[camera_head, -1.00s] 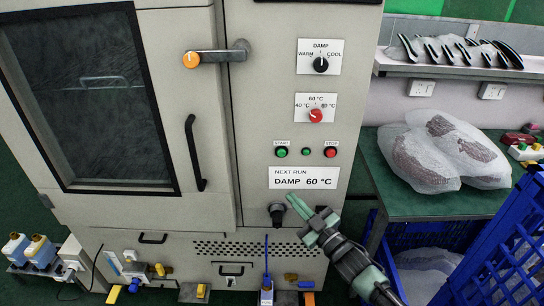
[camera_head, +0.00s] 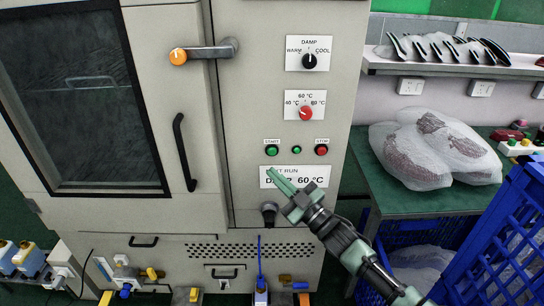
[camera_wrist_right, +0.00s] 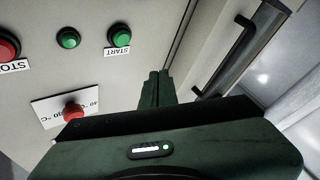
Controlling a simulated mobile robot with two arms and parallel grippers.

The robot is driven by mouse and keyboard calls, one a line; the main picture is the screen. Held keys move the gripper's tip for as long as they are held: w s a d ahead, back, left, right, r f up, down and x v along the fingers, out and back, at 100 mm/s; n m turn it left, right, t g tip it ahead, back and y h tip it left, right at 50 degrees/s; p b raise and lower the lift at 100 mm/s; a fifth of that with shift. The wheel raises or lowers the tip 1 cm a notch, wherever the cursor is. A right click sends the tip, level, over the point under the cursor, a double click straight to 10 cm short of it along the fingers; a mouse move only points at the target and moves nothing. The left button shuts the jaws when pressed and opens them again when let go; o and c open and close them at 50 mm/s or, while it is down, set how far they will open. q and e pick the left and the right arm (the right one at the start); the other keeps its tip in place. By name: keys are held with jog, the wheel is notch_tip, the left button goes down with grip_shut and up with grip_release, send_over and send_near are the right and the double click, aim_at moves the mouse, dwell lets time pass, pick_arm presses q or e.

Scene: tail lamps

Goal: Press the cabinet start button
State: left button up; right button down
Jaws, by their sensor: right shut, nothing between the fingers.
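The cabinet (camera_head: 235,100) fills the left and middle of the head view. Its green start button (camera_head: 272,150), labelled START, sits on the panel left of a small green lamp (camera_head: 297,150) and the red stop button (camera_head: 321,151). My left gripper is not in view.
A damp knob (camera_head: 309,61) and a red temperature knob (camera_head: 305,113) are above the buttons. A black door handle (camera_head: 184,152) is to the left. A green table (camera_head: 440,205) with wrapped parts (camera_head: 430,155) and blue crates (camera_head: 505,235) are at the right.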

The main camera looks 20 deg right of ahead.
aim_at(272, 151)
jog(key=shift+w+d+b, duration=0.3)
jog(key=shift+w+b, duration=0.3)
jog(key=shift+w, duration=0.45)
jog(key=shift+w+d+b, duration=0.3)
jog(key=shift+w+b, duration=0.25)
jog(key=shift+w, duration=0.45)
jog(key=shift+w+d+b, duration=0.3)
jog(key=shift+w+b, duration=0.3)
jog(key=shift+w, duration=0.45)
jog(key=shift+w, duration=0.1)
jog(key=shift+w+d, duration=0.15)
jog(key=shift+w, duration=0.2)
jog(key=shift+w+d+b, duration=0.1)
jog(key=shift+w+b, duration=0.3)
jog(key=shift+b, duration=0.25)
jog(key=shift+s+a+p, duration=0.25)
jog(key=shift+s+p, duration=0.45)
jog(key=shift+s, duration=0.15)
